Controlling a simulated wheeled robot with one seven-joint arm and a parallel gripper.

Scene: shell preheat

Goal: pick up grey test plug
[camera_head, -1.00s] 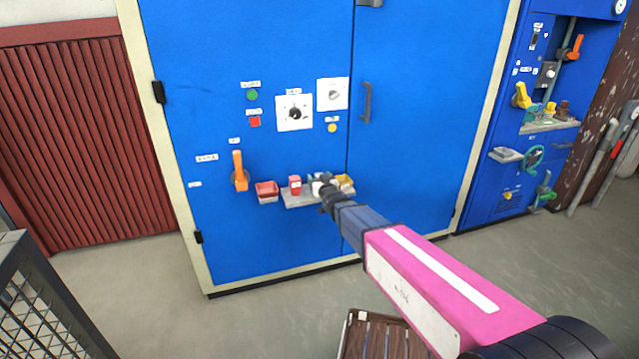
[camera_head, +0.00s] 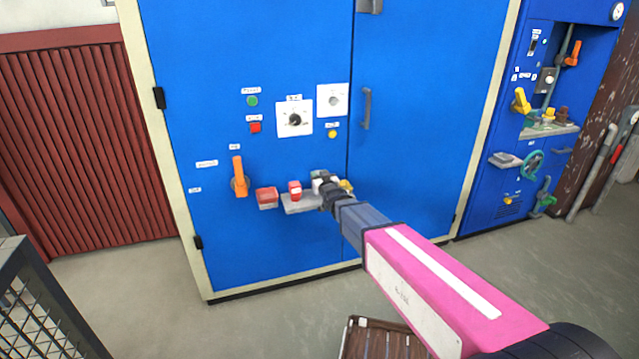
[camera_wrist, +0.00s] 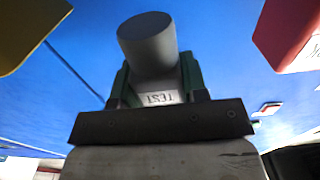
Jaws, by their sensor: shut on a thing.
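The grey test plug (camera_wrist: 148,42) is a grey cylinder in the wrist view, with a white label reading TEST (camera_wrist: 160,98) that appears upside down. My gripper (camera_wrist: 155,85) is shut on it, with a green-edged finger on each side. In the head view my gripper (camera_head: 326,186) is at the small shelf (camera_head: 300,206) on the blue cabinet. The plug is mostly hidden there behind my wrist, so I cannot tell whether it touches the shelf.
A red block (camera_head: 295,190) stands on the shelf, left of my gripper. A red bin (camera_head: 267,198) is further left, beside an orange lever (camera_head: 239,177). A yellow thing (camera_head: 346,186) is close on the right. The blue cabinet front (camera_head: 420,130) lies right behind.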

